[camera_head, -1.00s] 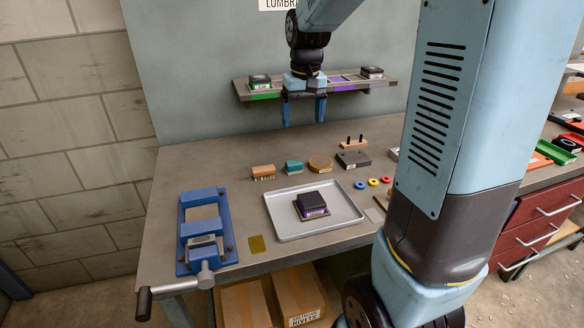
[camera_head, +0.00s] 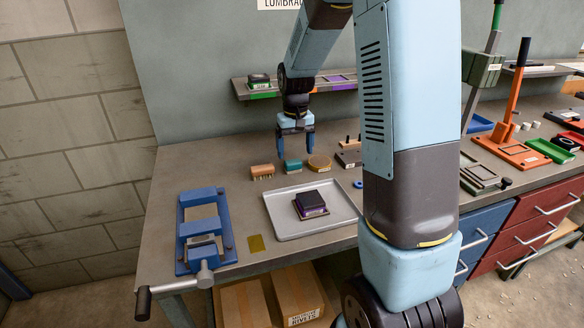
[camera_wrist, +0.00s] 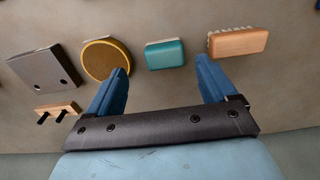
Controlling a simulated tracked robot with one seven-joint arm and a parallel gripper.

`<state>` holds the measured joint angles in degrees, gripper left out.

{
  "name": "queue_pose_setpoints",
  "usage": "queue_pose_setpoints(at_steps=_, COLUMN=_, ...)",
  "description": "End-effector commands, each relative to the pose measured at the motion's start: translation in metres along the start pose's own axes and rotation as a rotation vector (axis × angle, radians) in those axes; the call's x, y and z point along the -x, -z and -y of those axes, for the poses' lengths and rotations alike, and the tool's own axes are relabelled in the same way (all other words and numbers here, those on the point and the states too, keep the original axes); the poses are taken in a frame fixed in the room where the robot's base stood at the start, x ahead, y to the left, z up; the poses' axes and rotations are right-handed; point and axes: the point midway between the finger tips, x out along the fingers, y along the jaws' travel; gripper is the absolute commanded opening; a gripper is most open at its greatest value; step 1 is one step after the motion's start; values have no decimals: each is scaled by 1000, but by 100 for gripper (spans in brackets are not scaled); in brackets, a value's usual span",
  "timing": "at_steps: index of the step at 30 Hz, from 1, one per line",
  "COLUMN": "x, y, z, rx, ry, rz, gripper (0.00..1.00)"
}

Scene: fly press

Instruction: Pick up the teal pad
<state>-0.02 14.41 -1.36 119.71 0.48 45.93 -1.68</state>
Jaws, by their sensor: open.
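The teal pad (camera_head: 293,166) is a small teal block with a light layer along one side, lying on the bench between a wooden brush and a round tan disc. In the wrist view the teal pad (camera_wrist: 165,54) lies beyond my fingertips, between their two lines. My gripper (camera_head: 295,154) is open and empty, pointing down, just above and behind the pad. In the wrist view my gripper (camera_wrist: 162,70) shows its two blue fingers spread wide, with the left fingertip close to the round disc. The pad is apart from both fingers.
The wooden brush (camera_wrist: 238,42) and the round disc (camera_wrist: 106,60) flank the pad closely. A dark metal plate (camera_wrist: 45,68) and a small wooden peg block (camera_wrist: 57,111) lie farther left in the wrist view. A grey tray (camera_head: 340,212) holding a dark stamp block (camera_head: 311,202) stands in front.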

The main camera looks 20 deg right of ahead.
Motion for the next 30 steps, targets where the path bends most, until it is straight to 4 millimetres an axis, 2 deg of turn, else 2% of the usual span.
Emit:
queue_pose_setpoints(at_steps=5, x=-9, y=0, z=1, rx=0, ry=0, rz=0, gripper=85)
queue_pose_setpoints(at_steps=15, x=-50, y=1, z=6, rx=0, ry=0, rz=2, gripper=85)
queue_pose_setpoints(at_steps=25, x=-56, y=2, z=6, rx=-1, ry=0, rz=-1, gripper=85)
queue_pose_setpoints(at_steps=30, x=-56, y=2, z=5, rx=-1, ry=0, rz=-1, gripper=71)
